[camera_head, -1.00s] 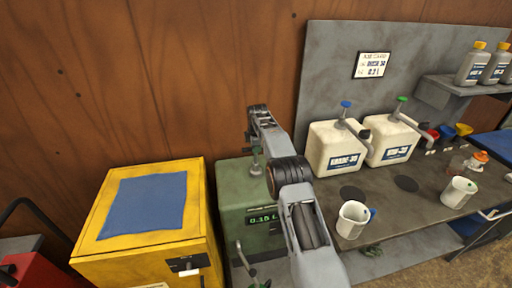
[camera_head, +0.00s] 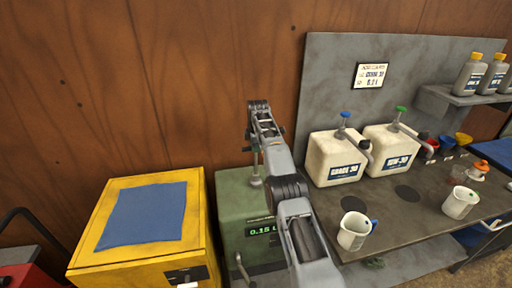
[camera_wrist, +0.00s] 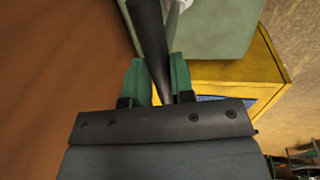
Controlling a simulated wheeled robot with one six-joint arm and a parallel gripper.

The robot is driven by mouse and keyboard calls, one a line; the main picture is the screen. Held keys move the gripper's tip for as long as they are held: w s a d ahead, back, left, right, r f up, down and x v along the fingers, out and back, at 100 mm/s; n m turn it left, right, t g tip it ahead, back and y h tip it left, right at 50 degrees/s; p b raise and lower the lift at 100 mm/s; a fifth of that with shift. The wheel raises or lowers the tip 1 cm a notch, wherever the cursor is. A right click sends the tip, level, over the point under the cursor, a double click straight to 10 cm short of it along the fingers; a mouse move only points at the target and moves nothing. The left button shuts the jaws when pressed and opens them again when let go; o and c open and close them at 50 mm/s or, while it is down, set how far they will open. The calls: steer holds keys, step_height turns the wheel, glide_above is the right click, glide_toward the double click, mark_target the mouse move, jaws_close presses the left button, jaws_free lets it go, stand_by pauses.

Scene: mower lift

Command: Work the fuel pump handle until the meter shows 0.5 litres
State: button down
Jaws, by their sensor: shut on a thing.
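The green fuel pump (camera_head: 235,215) stands in the middle of the head view. Its lit meter (camera_head: 262,230) reads about 0.15 litres; the end of the line is covered by my arm. In the wrist view, my gripper (camera_wrist: 157,72) has its two green fingers closed on a black bar, the pump handle (camera_wrist: 150,30). The handle runs between the fingers towards the top edge. The pale green pump casing (camera_wrist: 222,20) lies beyond it. In the head view, my arm reaches above the pump, and the grip itself is not clear there.
A yellow cabinet (camera_head: 185,258) with a blue cloth stands left of the pump. On the right, a grey bench (camera_head: 425,210) holds two white jugs (camera_head: 338,158) and measuring cups (camera_head: 355,230). A wooden wall (camera_head: 190,70) is close behind.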

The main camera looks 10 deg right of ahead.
steer(key=c, duration=1)
jaws_free()
steer(key=shift+r, duration=0.3)
steer(key=shift+c, duration=0.2)
steer(key=shift+o, duration=0.4)
steer(key=shift+f, duration=0.1)
